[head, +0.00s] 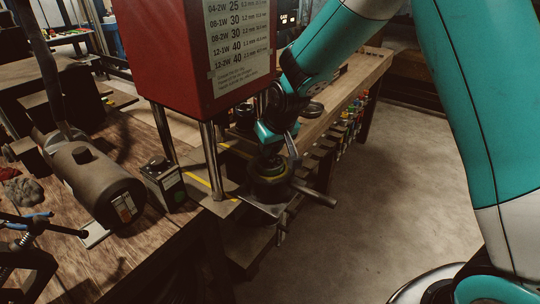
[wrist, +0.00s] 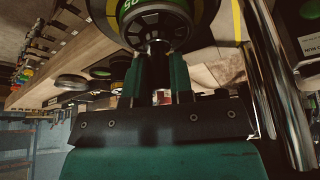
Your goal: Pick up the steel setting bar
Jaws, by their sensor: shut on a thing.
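My gripper (head: 268,152) is down at the round black part with a yellow-green ring (head: 268,170), beside the red crimper. In the wrist view its two fingers (wrist: 158,62) are closed around a dark upright stem (wrist: 157,45) at the round part (wrist: 160,14). A short grey steel bar (head: 316,194) sticks out to the right below the round part in the head view. I take it for the setting bar, but cannot tell for sure. It is not between my fingers as far as shown. Its left end is hidden.
The red crimper head (head: 175,50) stands on steel posts (head: 211,160), one post close on the right in the wrist view (wrist: 280,85). A dark cylinder (head: 100,185) and a small box (head: 163,185) lie on the wooden bench left. Open floor (head: 390,200) is to the right.

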